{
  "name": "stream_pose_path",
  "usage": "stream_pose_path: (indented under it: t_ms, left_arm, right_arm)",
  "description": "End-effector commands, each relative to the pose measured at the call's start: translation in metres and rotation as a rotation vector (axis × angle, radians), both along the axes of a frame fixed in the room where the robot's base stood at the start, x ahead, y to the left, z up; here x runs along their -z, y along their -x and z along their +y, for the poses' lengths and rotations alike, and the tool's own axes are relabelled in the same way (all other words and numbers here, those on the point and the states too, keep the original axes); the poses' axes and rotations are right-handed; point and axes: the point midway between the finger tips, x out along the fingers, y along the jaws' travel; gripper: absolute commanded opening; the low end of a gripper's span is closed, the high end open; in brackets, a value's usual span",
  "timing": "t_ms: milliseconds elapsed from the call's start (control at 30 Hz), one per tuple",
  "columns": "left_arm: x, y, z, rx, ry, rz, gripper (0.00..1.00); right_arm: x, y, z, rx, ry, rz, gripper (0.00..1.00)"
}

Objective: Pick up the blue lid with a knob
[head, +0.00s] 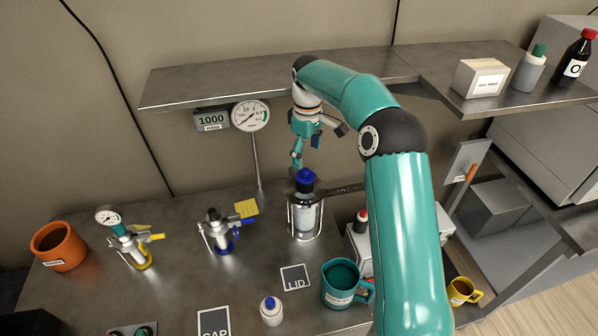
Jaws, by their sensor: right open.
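The blue lid with a knob (305,178) sits on top of a clear vessel (306,216) that stands in a wire holder near the middle of the metal bench. My right gripper (312,148) is above the lid, open and empty, with a visible gap between one finger and the lid. My right arm reaches in from the lower right and arches over the bench. A card marked LID (295,278) lies in front of the vessel. My left gripper is not in view.
A round gauge (250,115) on a post and a shelf (270,76) are behind. Two small valve assemblies stand left, with an orange pot (59,246). A teal mug (341,283) and a white bottle (271,311) are in front.

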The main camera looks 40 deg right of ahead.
Motion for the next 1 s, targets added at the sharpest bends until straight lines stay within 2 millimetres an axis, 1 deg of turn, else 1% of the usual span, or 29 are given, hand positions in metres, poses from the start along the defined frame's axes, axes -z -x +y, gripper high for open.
stream_pose_path:
  t_ms: [33,100,267,367,500,633,767,1000]
  left_arm:
    - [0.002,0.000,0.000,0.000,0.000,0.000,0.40]
    - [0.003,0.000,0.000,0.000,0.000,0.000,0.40]
    - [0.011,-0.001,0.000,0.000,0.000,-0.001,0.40]
    - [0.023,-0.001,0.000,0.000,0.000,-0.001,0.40]
    - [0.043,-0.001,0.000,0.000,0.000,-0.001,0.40]
    - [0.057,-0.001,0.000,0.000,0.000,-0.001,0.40]
    - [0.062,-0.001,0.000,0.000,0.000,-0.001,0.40]
    - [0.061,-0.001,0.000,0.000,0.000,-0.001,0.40]
  right_arm:
    - [0.009,-0.001,0.001,-0.002,-0.001,0.004,0.84]
    - [0.015,-0.001,0.001,-0.002,-0.002,0.005,0.84]
    - [0.024,0.000,0.000,0.002,-0.001,0.002,0.84]
    - [0.034,0.002,-0.002,0.005,-0.001,0.003,0.84]
    - [0.051,0.004,-0.003,0.007,-0.001,0.003,0.84]
    - [0.065,0.005,-0.003,0.009,-0.001,0.003,0.84]
    - [0.069,0.006,-0.003,0.010,-0.001,0.002,0.84]
    - [0.068,0.006,-0.004,0.010,-0.001,0.002,0.84]
